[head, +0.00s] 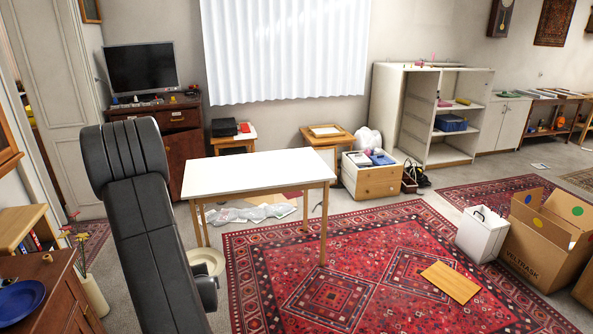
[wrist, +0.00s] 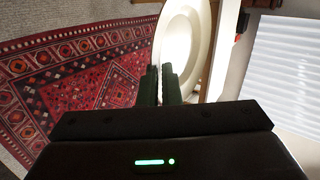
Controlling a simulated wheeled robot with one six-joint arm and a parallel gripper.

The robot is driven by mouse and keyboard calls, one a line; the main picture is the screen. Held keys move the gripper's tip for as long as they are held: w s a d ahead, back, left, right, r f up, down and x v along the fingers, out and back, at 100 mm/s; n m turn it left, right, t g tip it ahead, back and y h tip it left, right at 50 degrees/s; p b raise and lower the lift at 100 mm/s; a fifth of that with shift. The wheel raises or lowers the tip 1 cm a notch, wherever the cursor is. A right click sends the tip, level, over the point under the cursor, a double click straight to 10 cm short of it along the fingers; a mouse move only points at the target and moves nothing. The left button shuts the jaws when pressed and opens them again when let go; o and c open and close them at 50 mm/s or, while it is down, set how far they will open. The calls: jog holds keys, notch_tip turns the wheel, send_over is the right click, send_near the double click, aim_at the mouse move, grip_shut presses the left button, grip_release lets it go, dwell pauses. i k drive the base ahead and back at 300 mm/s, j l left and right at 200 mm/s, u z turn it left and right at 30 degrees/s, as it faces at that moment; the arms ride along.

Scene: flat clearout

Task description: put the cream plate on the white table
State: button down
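The cream plate (head: 207,260) shows in the head view just right of my arm, in front of the white table's left end and partly hidden by my arm. In the wrist view the plate (wrist: 188,50) stands edge-on, with its rim between the two fingertips. My gripper (wrist: 161,82) is nearly closed, pinching that rim; in the head view its fingers are hidden behind my arm. The white table (head: 262,171) has a bare white top and light wooden legs.
A red patterned rug (head: 330,285) lies under and in front of the table. A wooden board (head: 450,282), a white bin (head: 483,235) and a cardboard box (head: 545,240) are at the right. A dark cabinet with a blue plate (head: 20,299) is near left.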

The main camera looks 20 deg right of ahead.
aim_at(238, 175)
jog(key=i+z, duration=0.15)
jog(key=z, duration=0.25)
jog(key=i+j+z, duration=0.15)
jog(key=z, duration=0.25)
jog(key=i+j+z, duration=0.15)
jog(key=z, duration=0.25)
jog(key=i+j+z, duration=0.1)
jog(key=z, duration=0.3)
jog(key=i+j+z, duration=0.2)
jog(key=j, duration=0.3)
jog(key=i+j+z, duration=0.2)
jog(key=j, duration=0.3)
jog(key=j+z, duration=0.25)
jog(key=j, duration=0.3)
jog(key=i+j+z, duration=0.2)
jog(key=j, duration=2.2)
jog(key=i, duration=0.1)
